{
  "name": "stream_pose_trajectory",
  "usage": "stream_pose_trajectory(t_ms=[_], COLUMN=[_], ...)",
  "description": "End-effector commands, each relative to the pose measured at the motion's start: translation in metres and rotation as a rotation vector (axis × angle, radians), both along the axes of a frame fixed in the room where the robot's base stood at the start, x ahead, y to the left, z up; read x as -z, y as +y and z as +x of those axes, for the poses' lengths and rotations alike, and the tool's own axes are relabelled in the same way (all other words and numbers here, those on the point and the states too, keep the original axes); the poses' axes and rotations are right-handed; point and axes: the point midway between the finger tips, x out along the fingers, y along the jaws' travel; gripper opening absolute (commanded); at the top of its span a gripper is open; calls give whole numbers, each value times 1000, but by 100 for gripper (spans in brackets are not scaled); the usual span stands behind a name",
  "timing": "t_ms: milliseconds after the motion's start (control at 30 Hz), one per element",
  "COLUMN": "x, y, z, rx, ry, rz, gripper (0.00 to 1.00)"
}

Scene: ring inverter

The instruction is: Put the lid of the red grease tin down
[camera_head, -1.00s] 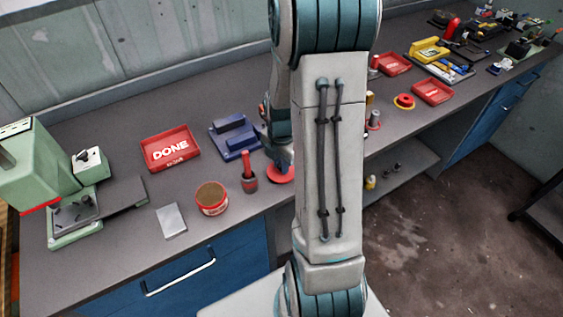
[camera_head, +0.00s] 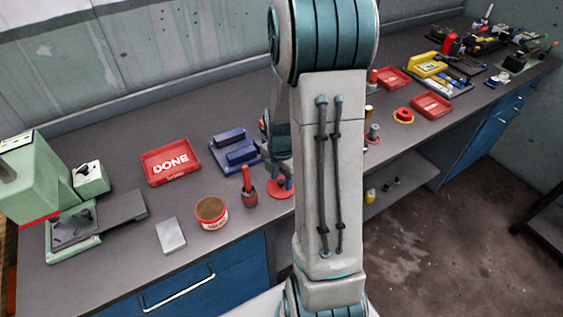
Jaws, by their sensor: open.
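The open red grease tin (camera_head: 211,212) stands upright near the bench's front edge, its brown grease showing at the top. Its lid appears to be the flat red disc (camera_head: 281,189) on the bench to the right, beyond the brush pot. My gripper (camera_head: 279,176) is open at the far edge of this disc, partly hidden behind my arm. I cannot tell whether its fingertips touch the disc.
A small pot with a red-handled brush (camera_head: 249,188) stands between tin and disc. A blue block fixture (camera_head: 234,150) and a red DONE tray (camera_head: 170,162) lie behind. A grey plate (camera_head: 171,236) lies left of the tin. Bare bench shows around the tin.

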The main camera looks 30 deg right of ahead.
Motion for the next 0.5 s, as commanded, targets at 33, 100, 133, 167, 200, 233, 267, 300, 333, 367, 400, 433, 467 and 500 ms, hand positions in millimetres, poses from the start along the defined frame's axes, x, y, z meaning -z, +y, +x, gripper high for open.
stream_pose_trajectory(t_ms=[33,100,133,167,200,233,267,300,333,367,400,433,467,500], x=[-8,-19,-25,-31,-40,-47,-53,-61,-68,-75,-82,-87,-92,-98], y=[-1,-1,-1,-1,-1,-1,-1,-1,-1,-1,-1,-1,0,-1], z=[1,1,1,1,2,2,1,1,2,2,1,1,1,1], rx=[1,1,1,1,1,1,1,1,1,1,1,1,1,1], ry=[-5,-6,-7,-7,-8,-8,-7,-7,-8,-8,-6,-7,-6,-6], rz=[-2,-2,-3,-3,-4,-4,-3,-3,-3,-3,-2,-3,-2,-2], gripper=[40,40,40,40,40,40,40,40,40,40,40,40,40,40])
